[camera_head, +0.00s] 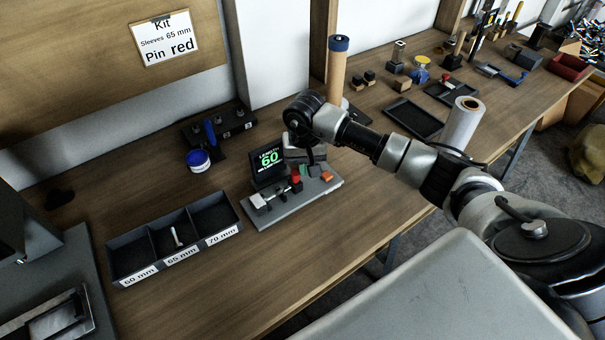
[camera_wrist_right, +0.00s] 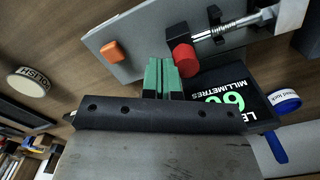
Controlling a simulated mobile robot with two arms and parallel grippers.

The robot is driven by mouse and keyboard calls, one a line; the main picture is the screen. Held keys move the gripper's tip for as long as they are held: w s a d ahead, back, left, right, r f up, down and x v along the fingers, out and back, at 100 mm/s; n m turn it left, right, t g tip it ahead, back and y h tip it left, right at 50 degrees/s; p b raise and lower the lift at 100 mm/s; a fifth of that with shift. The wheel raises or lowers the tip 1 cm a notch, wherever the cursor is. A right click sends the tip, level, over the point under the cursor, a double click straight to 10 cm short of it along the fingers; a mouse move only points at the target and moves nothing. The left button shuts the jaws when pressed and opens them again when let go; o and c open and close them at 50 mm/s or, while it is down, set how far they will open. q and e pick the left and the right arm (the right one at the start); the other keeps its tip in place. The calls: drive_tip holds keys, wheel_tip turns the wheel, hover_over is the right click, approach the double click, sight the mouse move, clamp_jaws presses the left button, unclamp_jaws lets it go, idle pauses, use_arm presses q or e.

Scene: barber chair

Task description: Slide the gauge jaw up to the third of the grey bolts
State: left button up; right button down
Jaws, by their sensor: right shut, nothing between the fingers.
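The length gauge (camera_head: 300,203) is a grey plate with a dark display (camera_head: 268,166) reading 60. A grey bolt (camera_head: 270,199) lies along it, its shiny shaft (camera_wrist_right: 235,27) clearer in the right wrist view. The sliding jaw is a black block with a red knob (camera_head: 296,181), large in the wrist view (camera_wrist_right: 185,61), at one end of the bolt; I cannot tell whether they touch. My right gripper (camera_head: 314,166) is over the gauge, its green fingertips (camera_wrist_right: 162,76) shut and empty beside the red knob. My left gripper is out of view.
An orange block (camera_head: 327,176) sits at the gauge's right end. Bare wood lies in front.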

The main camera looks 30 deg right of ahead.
drive_tip(key=shift+d, duration=0.4)
wheel_tip(320, 180, up, 8)
drive_tip(key=p, duration=0.3)
drive_tip(key=shift+p, duration=0.4)
drive_tip(key=shift+f, duration=0.1)
